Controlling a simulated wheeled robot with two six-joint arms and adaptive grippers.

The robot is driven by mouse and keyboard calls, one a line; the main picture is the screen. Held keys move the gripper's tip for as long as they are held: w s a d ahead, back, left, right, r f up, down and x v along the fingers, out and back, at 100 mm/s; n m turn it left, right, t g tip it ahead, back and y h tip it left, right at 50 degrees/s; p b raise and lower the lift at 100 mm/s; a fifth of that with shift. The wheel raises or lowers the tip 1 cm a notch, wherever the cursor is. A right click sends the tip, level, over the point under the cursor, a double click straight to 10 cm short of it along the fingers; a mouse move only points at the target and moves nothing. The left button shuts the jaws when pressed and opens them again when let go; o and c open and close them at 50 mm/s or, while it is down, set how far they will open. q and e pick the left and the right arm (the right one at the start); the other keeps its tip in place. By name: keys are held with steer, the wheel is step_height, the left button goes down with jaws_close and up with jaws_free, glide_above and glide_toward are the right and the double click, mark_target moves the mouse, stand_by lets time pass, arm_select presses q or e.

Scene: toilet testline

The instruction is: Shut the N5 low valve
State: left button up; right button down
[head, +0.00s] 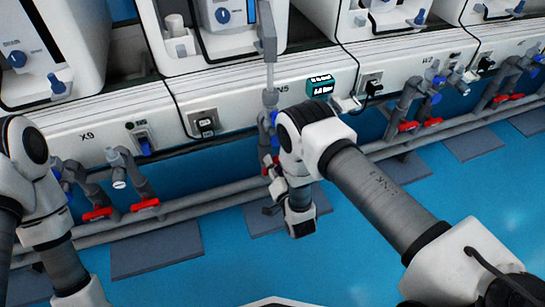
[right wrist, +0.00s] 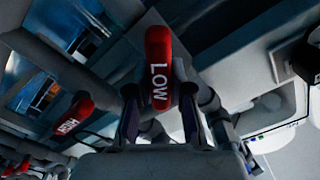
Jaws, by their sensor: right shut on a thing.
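The N5 low valve has a red handle (right wrist: 158,62) marked LOW, upright in the middle of the right wrist view. My right gripper (right wrist: 160,108) has a finger on each side of the handle's lower end and is shut on it. In the head view my right gripper (head: 272,180) is at the pipes below the N5 label, and the wrist and arm hide most of the valve there. A red handle marked HIGH (right wrist: 72,113) lies to the left in the right wrist view, apart from the fingers. My left arm shows at the left edge of the head view, but its gripper does not.
Grey horizontal pipes (head: 225,197) run along the front of the bench below the white panels (head: 85,140).

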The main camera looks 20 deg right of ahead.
steer(key=m+p, duration=0.4)
steer(key=m, duration=0.1)
steer(key=shift+d+m, duration=0.15)
steer(key=shift+m, duration=0.15)
steer(key=m+p, duration=0.1)
steer(key=m, duration=0.2)
steer(key=shift+f, duration=0.2)
steer(key=shift+f+m+p, duration=0.15)
steer(key=shift+m+p, duration=0.4)
steer(key=shift+m, duration=0.35)
steer(key=c, duration=1)
jaws_free()
steer(key=shift+c, duration=0.2)
